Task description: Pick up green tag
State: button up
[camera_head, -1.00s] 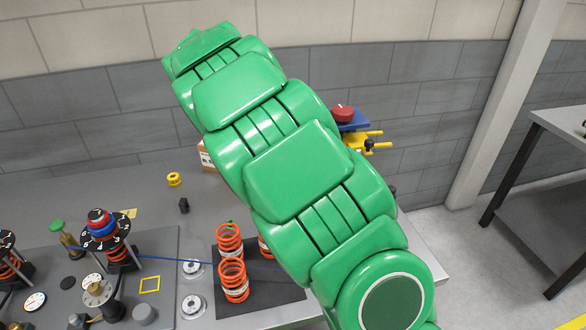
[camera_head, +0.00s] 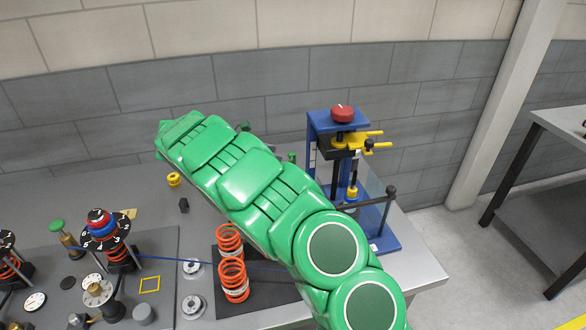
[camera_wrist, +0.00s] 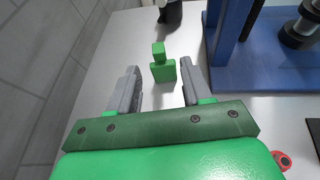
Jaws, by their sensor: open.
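The green tag (camera_wrist: 162,70) is a small green block with a narrower knob on top, seen in the wrist view on the grey table. My gripper (camera_wrist: 159,66) is open, its two grey fingers to the left and right of the tag in the picture. Whether the fingers reach level with the tag or stop short of it I cannot tell. Nothing is held between them. In the head view my green arm hides my gripper, and I cannot clearly make out the tag there.
A blue press-like fixture (camera_head: 385,241) with a red knob stands right of my arm, and its blue frame (camera_wrist: 262,72) is close to the right finger. Orange springs (camera_head: 232,280) and a dial panel (camera_head: 60,262) lie left. A dark object (camera_wrist: 168,12) is beyond the tag.

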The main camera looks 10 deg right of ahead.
aim_at(289, 154)
jog(key=shift+x, duration=3.95)
jog(key=shift+w+r, duration=0.1)
grip_shut()
